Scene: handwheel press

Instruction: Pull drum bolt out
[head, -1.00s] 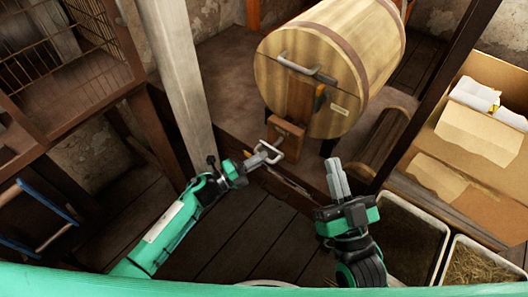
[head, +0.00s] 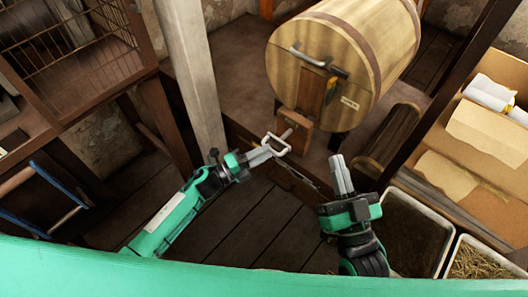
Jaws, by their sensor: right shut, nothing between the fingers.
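The wooden drum (head: 300,75) lies on its side on a wooden platform, with its round end facing me. A small wooden block (head: 296,128) stands below its front. The drum bolt (head: 277,143) shows a pale metal loop handle just left of this block, with a short rod reaching to the block. My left gripper (head: 261,155) has its fingers closed together on the near side of the loop. The exact grip is too small to see fully. My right gripper (head: 342,174) is shut and empty, pointing up, to the right of the bolt and apart from it.
A grey handle (head: 308,57) is on the drum's face. A wooden post (head: 190,75) stands left of the drum. A cardboard box (head: 490,145) and trays (head: 412,235) of loose material are at the right. Bare floor (head: 245,225) lies between my arms.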

